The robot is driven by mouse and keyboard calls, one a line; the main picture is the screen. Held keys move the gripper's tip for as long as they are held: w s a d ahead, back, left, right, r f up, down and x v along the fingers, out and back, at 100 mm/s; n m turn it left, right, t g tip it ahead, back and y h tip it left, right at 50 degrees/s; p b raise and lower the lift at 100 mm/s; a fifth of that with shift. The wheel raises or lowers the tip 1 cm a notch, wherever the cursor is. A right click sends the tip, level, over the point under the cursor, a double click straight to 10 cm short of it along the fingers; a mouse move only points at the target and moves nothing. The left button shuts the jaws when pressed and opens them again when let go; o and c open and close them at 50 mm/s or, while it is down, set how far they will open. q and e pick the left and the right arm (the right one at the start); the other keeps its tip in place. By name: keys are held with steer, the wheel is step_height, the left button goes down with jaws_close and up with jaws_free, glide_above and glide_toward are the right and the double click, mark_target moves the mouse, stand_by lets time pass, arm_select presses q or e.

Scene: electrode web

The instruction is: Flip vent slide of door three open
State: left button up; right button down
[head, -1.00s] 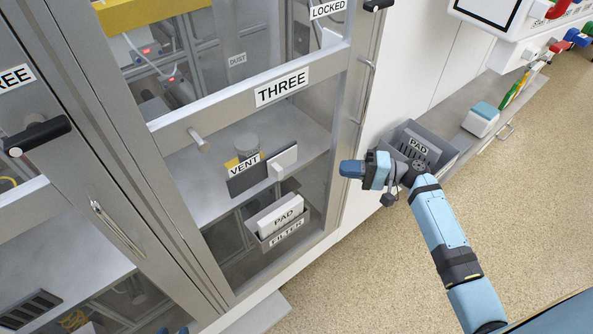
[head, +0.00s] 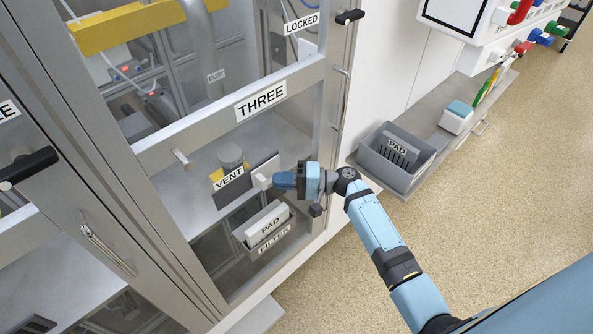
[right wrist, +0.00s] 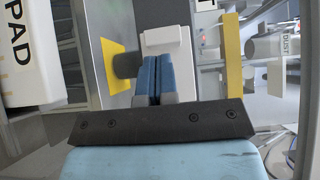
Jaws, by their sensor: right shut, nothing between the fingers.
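Door three (head: 261,102) carries a THREE label on its metal crossbar. Below it, the VENT label (head: 229,180) sits beside a grey panel, with a white tab (head: 262,182) of the vent slide at the panel's lower part. My right gripper (head: 277,180) is shut and empty, its tips right beside the white tab; I cannot tell whether they touch. In the right wrist view the shut blue fingers (right wrist: 165,77) point at the white slide block (right wrist: 165,40), overlapping its lower edge. My left gripper is out of view.
A filter tray (head: 272,240) with a PAD box (head: 267,222) sits just below the vent. A peg handle (head: 181,158) sticks out at left. A grey PAD bin (head: 397,160) stands on the shelf at right. The floor at right is clear.

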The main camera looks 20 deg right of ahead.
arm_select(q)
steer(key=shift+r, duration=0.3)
arm_select(e)
steer(key=shift+s+a, duration=0.15)
steer(key=shift+a, duration=0.25)
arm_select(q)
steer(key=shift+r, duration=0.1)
arm_select(e)
steer(key=shift+a, duration=0.1)
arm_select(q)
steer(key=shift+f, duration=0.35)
arm_select(e)
steer(key=s+a, duration=0.3)
steer(key=a, duration=0.5)
steer(key=shift+s+a, duration=0.15)
steer(key=shift+a, duration=0.25)
arm_select(q)
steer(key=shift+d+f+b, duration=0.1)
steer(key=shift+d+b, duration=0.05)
steer(key=shift+b, duration=0.15)
arm_select(e)
steer(key=shift+d, duration=0.1)
